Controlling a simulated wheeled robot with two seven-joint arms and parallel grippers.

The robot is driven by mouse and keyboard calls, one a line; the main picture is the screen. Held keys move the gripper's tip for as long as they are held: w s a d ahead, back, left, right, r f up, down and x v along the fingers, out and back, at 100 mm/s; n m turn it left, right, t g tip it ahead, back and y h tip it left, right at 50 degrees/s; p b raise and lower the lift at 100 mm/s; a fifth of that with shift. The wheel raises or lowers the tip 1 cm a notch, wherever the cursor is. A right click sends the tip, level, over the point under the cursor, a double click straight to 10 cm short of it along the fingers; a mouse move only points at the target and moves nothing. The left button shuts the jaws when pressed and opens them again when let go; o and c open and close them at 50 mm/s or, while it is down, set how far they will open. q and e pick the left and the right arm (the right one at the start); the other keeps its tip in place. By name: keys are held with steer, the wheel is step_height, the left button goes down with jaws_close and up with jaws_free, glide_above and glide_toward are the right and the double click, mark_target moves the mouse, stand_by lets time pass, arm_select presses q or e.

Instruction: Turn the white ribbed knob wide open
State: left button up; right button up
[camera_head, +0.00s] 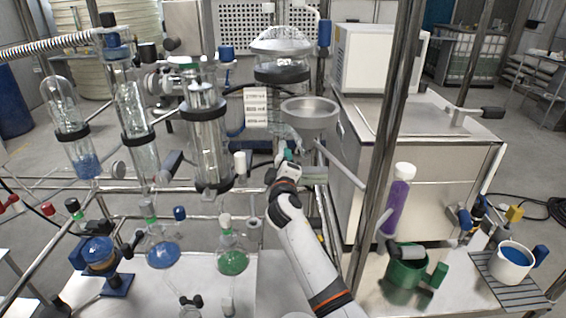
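A small white cylindrical piece (240,165), which may be the ribbed knob, stands just right of the glass vessel (207,145) in the middle of the still. Its ribs are too small to make out. My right arm comes up from the bottom middle. Its gripper (288,160) is right of the white piece, below the metal funnel bowl (310,112), and looks apart from it. The fingers are small and partly hidden by the wrist, so their opening does not show. Whatever is directly in front of the fingers is hidden. My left gripper is not in view.
Upright metal posts (386,140) and horizontal rails surround the glassware. Flasks with blue (163,254) and green (232,262) liquid stand below on the left. A purple-filled tube (397,205), a green pot (404,272) and a white pot (511,262) stand at right.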

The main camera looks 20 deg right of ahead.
steer(key=c, duration=1)
steer(key=shift+o, duration=0.2)
steer(key=shift+f+b, duration=0.15)
steer(key=shift+b, duration=0.15)
steer(key=m+b, duration=0.4)
steer(key=m, duration=0.1)
steer(key=shift+m+b, duration=0.4)
steer(key=shift+m, duration=0.5)
steer(key=shift+r, duration=0.25)
